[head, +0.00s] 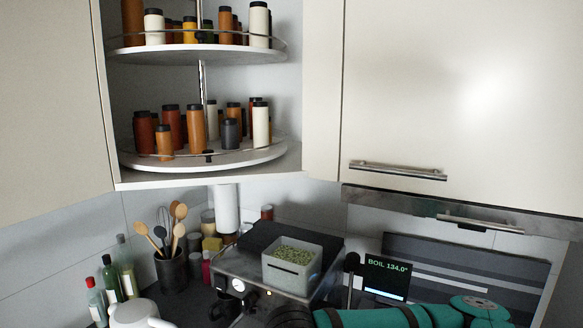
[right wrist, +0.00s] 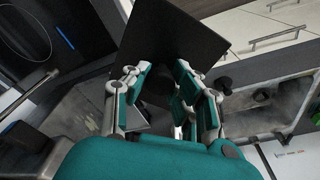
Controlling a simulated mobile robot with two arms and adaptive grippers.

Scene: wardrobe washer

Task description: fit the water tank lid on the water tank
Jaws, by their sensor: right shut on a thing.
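My right gripper (right wrist: 165,95) shows in the right wrist view with its teal fingers shut on a thin, dark, flat plate, which looks like the water tank lid (right wrist: 178,38). The plate is tilted and reaches out past the fingertips. In the head view my right arm comes in along the bottom right, in front of the coffee machine (head: 230,268); its fingers and the plate cannot be made out there. I cannot pick out the water tank for sure in either view. My left gripper is not in view.
A grey box of green beans (head: 291,267) sits on the machine. A utensil pot (head: 172,270), bottles (head: 110,280) and a white kettle (head: 133,313) stand to its left. A lit display (head: 387,278) is at its right. Cabinets and a carousel shelf (head: 215,158) with jars hang above.

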